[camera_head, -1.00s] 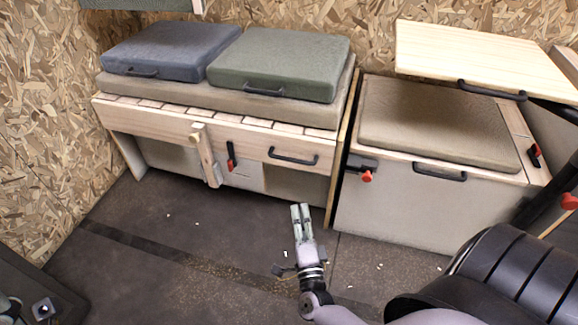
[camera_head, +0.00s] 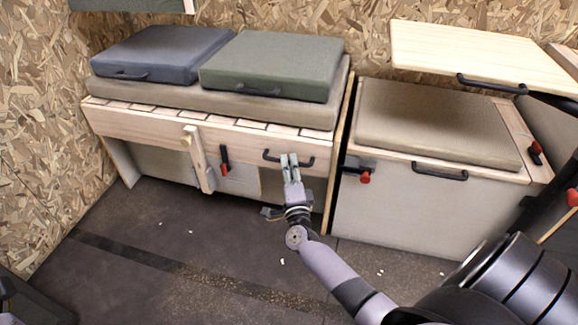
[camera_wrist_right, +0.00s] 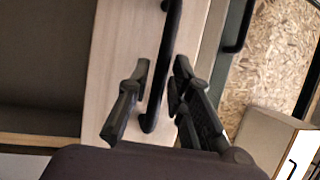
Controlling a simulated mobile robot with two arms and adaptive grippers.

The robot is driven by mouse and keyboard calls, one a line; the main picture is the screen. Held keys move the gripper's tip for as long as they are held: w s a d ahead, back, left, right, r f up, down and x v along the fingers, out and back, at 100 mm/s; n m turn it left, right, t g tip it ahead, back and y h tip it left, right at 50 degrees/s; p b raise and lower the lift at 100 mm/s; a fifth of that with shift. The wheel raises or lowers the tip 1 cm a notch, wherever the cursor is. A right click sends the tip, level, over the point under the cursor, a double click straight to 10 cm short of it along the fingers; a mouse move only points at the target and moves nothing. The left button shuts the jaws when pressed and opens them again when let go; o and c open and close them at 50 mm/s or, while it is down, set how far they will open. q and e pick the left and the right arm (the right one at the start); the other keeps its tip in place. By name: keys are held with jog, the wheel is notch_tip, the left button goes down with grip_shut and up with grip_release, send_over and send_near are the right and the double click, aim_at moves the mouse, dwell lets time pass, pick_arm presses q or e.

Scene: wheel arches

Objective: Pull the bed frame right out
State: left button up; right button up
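The bed frame (camera_head: 140,122) is a pale wooden front rail with slats at the back left, above a light bench base. A black bar handle (camera_head: 306,165) sits on the right part of its rail. My right gripper (camera_head: 289,158) is at this handle. In the right wrist view its fingers (camera_wrist_right: 162,66) are apart, with the black handle (camera_wrist_right: 171,28) running between them; I cannot tell whether they touch it. A wooden leg (camera_head: 198,160) hangs upright from the rail, with a red-and-black latch (camera_head: 224,160) beside it. My left gripper is not in view.
A beige mattress (camera_head: 300,113), a blue cushion (camera_head: 160,52) and a green cushion (camera_head: 270,66) lie on the frame. A cushioned box (camera_head: 400,215) stands right, below a pale tabletop (camera_head: 480,55). The dark floor (camera_head: 180,240) in front is mostly clear.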

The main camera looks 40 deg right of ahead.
jog(key=shift+w+d+r, duration=0.15)
jog(key=shift+w+d, duration=0.2)
jog(key=shift+w, duration=0.2)
jog(key=shift+c, duration=0.5)
grip_shut()
